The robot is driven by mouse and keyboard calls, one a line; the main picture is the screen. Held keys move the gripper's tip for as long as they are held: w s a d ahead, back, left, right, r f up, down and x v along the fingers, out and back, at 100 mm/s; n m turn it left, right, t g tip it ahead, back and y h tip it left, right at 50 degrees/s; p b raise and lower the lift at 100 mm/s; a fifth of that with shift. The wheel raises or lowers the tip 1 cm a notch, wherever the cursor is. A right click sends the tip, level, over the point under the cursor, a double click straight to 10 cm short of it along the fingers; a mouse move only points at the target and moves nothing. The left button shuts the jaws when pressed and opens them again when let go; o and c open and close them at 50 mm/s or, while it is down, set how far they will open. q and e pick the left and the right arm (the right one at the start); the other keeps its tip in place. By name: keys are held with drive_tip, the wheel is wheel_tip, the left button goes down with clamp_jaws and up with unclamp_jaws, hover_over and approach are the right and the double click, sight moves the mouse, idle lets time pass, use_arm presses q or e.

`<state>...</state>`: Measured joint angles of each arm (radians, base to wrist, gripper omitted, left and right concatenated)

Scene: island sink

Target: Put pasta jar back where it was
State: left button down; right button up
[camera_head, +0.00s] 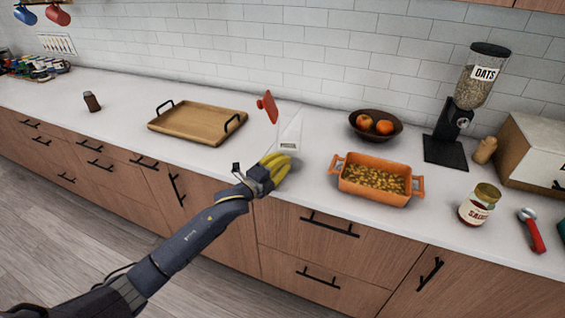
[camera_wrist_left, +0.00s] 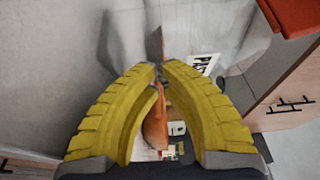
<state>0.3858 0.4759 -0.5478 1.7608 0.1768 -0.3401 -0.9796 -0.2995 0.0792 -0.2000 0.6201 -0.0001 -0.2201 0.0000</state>
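In the left wrist view the fingertips (camera_wrist_left: 158,68) are nearly together. Contact with the jar is unclear.
The orange dish (camera_head: 421,187) holding pasta stands close right, with a fruit bowl (camera_head: 357,131) behind it. A sauce jar (camera_head: 479,206), red-handled tool (camera_head: 532,230) and oats dispenser (camera_head: 475,85) are farther right. The wooden tray (camera_head: 200,122) lies left. Counter beyond it is mostly clear.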

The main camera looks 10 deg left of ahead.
use_arm(q)
drive_tip(key=shift+s+a, duration=0.2)
drive_tip(key=shift+s, duration=0.25)
drive_tip(key=v, duration=1.3)
idle(0.8)
